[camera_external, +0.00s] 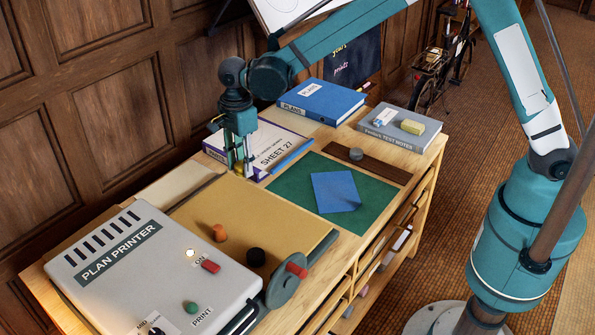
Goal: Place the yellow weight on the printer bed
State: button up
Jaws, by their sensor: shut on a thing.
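My gripper (239,168) points down near the back edge of the tan printer bed (290,222). It is shut on a small yellow thing, likely the yellow weight (238,170), mostly hidden between the fingers. I cannot tell whether the weight touches the surface below. The bed adjoins the grey plan printer (150,262). An orange weight (219,232) and a black weight (256,256) stand on the bed close to the printer.
The SHEET 27 book (278,145) lies just behind my gripper. A green mat (290,188) with blue paper (335,191) lies to the right. A grey weight (356,154) sits on a brown strip. The bed's middle is clear. A wheel (283,290) stands at the front.

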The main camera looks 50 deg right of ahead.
jog(key=a, duration=0.7)
jog(key=shift+w+a+f, duration=0.25)
jog(key=shift+w+a, duration=0.05)
send_over(229, 210)
jog(key=shift+a+f, duration=0.1)
jog(key=shift+f, duration=3)
jog(key=shift+f, duration=1.9)
jog(key=shift+f+b, duration=0.15)
jog(key=shift+b, duration=0.25)
jog(key=o, duration=1.2)
jog(key=shift+c, duration=0.2)
